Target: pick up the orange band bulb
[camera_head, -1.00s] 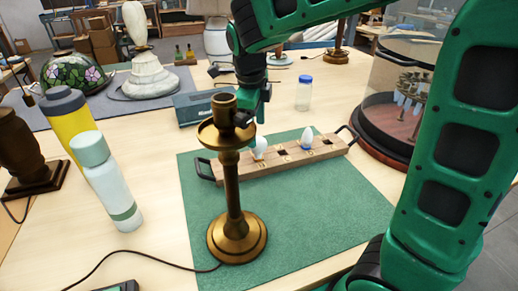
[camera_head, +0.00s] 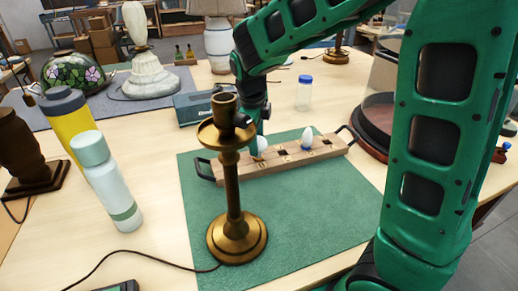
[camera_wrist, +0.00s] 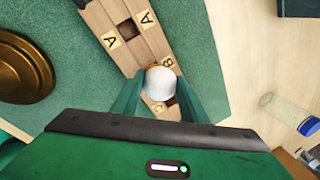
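The orange band bulb (camera_wrist: 161,82), white with an orange edge at its base, stands in the wooden rack, in a slot by the labels B and C. In the wrist view it lies between the two green fingers of my gripper (camera_wrist: 160,88). The fingers are apart, one on each side, with little visible gap; contact is not clear. In the head view my gripper (camera_head: 256,150) is down at the rack's left part and partly hides the bulb (camera_head: 262,143).
A second white bulb (camera_head: 307,138) with a blue band stands farther right in the rack (camera_head: 328,147). The brass lamp stand (camera_head: 233,195) rises in front of the rack's left end. A blue-capped jar (camera_head: 304,95) stands behind.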

